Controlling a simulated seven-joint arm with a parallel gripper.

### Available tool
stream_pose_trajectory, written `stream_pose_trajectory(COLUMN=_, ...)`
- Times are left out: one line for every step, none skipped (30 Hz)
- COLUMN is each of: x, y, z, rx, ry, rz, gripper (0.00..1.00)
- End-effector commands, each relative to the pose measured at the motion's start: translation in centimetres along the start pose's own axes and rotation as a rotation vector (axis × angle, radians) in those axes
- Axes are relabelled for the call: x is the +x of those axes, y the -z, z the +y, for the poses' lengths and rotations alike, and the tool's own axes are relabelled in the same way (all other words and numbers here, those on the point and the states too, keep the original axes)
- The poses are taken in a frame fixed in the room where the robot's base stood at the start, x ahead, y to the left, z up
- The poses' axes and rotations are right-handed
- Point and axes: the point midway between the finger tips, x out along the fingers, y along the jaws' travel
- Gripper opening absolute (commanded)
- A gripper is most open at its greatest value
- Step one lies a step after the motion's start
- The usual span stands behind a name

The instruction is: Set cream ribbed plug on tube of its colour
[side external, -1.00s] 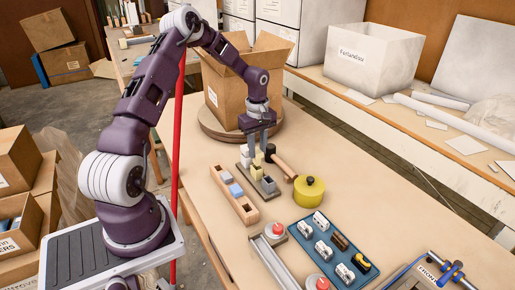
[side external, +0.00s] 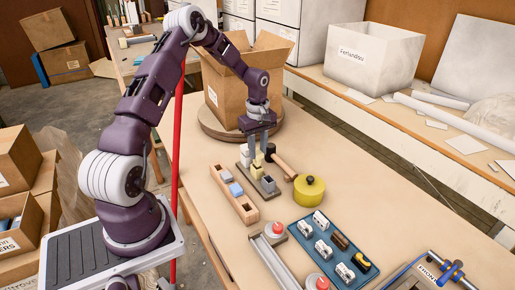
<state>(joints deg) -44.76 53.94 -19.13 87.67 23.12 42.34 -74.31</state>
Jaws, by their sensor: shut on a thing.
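My gripper (side external: 259,153) points down over the grey base plate (side external: 245,164) and is shut on a small cream plug (side external: 258,158), which its fingers partly hide. Just under it stands a cream tube (side external: 257,172) on the plate. The plug is upright and close above or touching the tube; I cannot tell which. A grey tube (side external: 268,184) stands in front of the cream one, and a white tube (side external: 245,153) behind it. The plug's ribs are too small to make out.
A wooden tray (side external: 243,209) with a grey and a blue piece lies to the left. A blue tray (side external: 322,232) of small parts is in front. A cardboard box (side external: 226,95) stands behind.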

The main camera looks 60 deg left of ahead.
Motion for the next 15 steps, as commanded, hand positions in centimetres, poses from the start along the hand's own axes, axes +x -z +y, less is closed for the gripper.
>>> stream_pose_trajectory(x=0.01, y=0.00, z=0.00, rx=0.000, ry=0.000, rz=0.000, gripper=0.00)
stream_pose_trajectory(x=0.00, y=0.00, z=0.00, rx=0.000, ry=0.000, rz=0.000, gripper=0.00)
stream_pose_trajectory(x=0.00, y=0.01, z=0.00, rx=0.000, ry=0.000, rz=0.000, gripper=0.00)
stream_pose_trajectory(x=0.00, y=0.01, z=0.00, rx=0.000, ry=0.000, rz=0.000, gripper=0.00)
stream_pose_trajectory(x=0.00, y=0.01, z=0.00, rx=0.000, ry=0.000, rz=0.000, gripper=0.00)
stream_pose_trajectory(x=0.00, y=0.02, z=0.00, rx=0.000, ry=0.000, rz=0.000, gripper=0.00)
stream_pose_trajectory(x=0.00, y=0.02, z=0.00, rx=0.000, ry=0.000, rz=0.000, gripper=0.00)
stream_pose_trajectory(x=-0.01, y=0.02, z=0.00, rx=0.000, ry=0.000, rz=0.000, gripper=0.00)
stream_pose_trajectory(x=0.00, y=0.02, z=0.00, rx=0.000, ry=0.000, rz=0.000, gripper=0.00)
stream_pose_trajectory(x=0.01, y=0.02, z=-0.01, rx=0.000, ry=0.000, rz=0.000, gripper=0.00)
stream_pose_trajectory(x=0.04, y=0.02, z=-0.01, rx=0.000, ry=0.000, rz=0.000, gripper=0.00)
stream_pose_trajectory(x=0.11, y=0.03, z=-0.02, rx=0.001, ry=0.000, rz=0.000, gripper=0.00)
stream_pose_trajectory(x=0.18, y=0.04, z=-0.03, rx=0.001, ry=0.001, rz=0.001, gripper=0.00)
stream_pose_trajectory(x=0.25, y=0.05, z=-0.04, rx=0.001, ry=0.001, rz=0.001, gripper=0.00)
stream_pose_trajectory(x=0.36, y=0.06, z=-0.04, rx=0.001, ry=0.001, rz=0.001, gripper=0.00)
